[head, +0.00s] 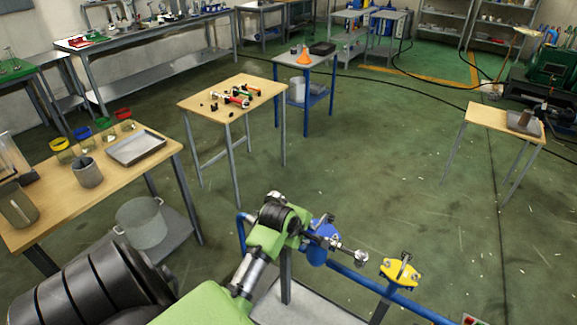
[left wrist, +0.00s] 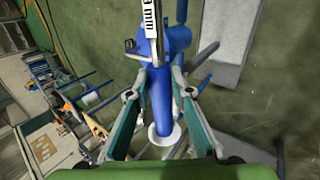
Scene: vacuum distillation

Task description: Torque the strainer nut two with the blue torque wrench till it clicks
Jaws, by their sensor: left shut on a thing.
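My left gripper (head: 308,228) reaches out over a blue pipe frame in the head view. In the left wrist view, my left gripper (left wrist: 158,88) has its two teal-padded fingers closed on the blue torque wrench (left wrist: 160,105). A white strip with black print lies along the wrench's upper part. In the head view a dark shaft with a silver end (head: 361,257) extends right from beside the gripper. A yellow flanged fitting (head: 400,271) with dark bolts is to the right of that end, apart from it in the picture. I cannot tell which nut is strainer nut two. My right gripper is not visible.
A blue pipe (head: 365,282) runs below the gripper. Left is a wooden table (head: 160,158) with a tray (head: 136,147) and jars; a metal pot (head: 142,222) stands below. A smaller table (head: 200,99) holds red tools. Green floor between the tables is open.

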